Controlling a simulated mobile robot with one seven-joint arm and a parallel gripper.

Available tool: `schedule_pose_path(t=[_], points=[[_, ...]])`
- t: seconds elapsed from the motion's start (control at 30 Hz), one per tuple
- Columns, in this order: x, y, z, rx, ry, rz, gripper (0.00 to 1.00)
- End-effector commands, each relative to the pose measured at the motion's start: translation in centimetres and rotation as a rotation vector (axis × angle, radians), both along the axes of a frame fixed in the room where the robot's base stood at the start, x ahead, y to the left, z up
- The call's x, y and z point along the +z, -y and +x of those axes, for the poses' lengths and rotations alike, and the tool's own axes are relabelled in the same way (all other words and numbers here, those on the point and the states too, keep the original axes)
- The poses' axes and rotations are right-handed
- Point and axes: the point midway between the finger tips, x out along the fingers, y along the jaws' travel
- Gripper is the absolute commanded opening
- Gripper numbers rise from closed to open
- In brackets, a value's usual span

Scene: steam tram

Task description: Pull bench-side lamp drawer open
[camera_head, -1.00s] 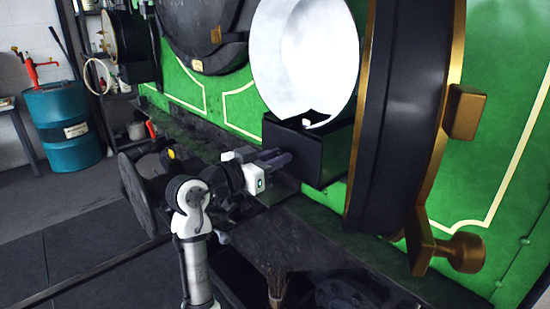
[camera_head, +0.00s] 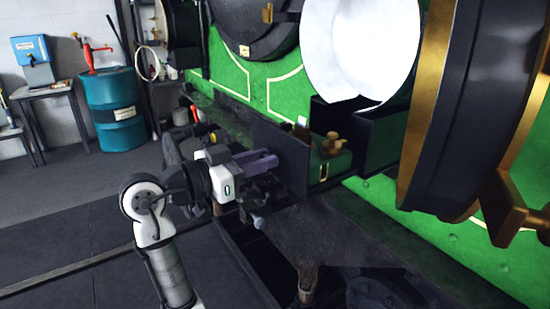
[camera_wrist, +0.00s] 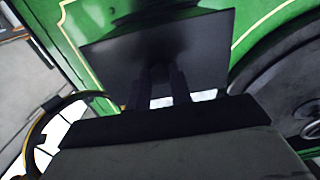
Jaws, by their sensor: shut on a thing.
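The lamp drawer's dark flat front panel (camera_head: 288,163) stands out from the black housing (camera_head: 385,140) below the white round reflector (camera_head: 362,45). The drawer is open, with a visible gap between front panel and housing. A brass-coloured piece (camera_head: 332,143) and a green surface show in the gap. My gripper (camera_head: 270,160) is at the outer face of the panel, shut on the drawer's handle, which the fingers hide. In the wrist view, my two fingers (camera_wrist: 157,90) reach to the middle of the dark panel (camera_wrist: 190,45).
A large black round door with brass edging (camera_head: 465,100) stands at the right. A brush (camera_head: 307,283) is below the drawer. A blue drum (camera_head: 113,110) and a small table (camera_head: 45,92) stand at the back left. The floor at left is clear.

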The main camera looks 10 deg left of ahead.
Motion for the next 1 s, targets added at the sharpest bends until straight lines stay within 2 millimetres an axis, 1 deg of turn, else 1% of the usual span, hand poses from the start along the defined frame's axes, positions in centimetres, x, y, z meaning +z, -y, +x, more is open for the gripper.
schedule_pose_path(t=[0.2, 0.23, 0.37, 0.4, 0.63, 0.77, 0.87, 1.0], points=[[0.1, 0.0, 0.0, 0.001, 0.001, -0.001, 0.00], [0.1, 0.0, 0.0, 0.001, 0.001, -0.001, 0.24], [0.1, 0.0, 0.0, 0.001, 0.001, -0.001, 0.41], [0.1, 0.0, 0.0, 0.000, 0.001, -0.001, 0.42], [0.0, 0.0, 0.0, 0.000, 0.001, -0.001, 0.42], [-0.1, -0.5, -0.5, 0.001, 0.001, -0.001, 0.42], [-0.2, -1.7, -1.5, 0.004, 0.001, -0.001, 0.42], [-0.2, -3.9, -3.7, 0.005, 0.003, 0.000, 0.42]])
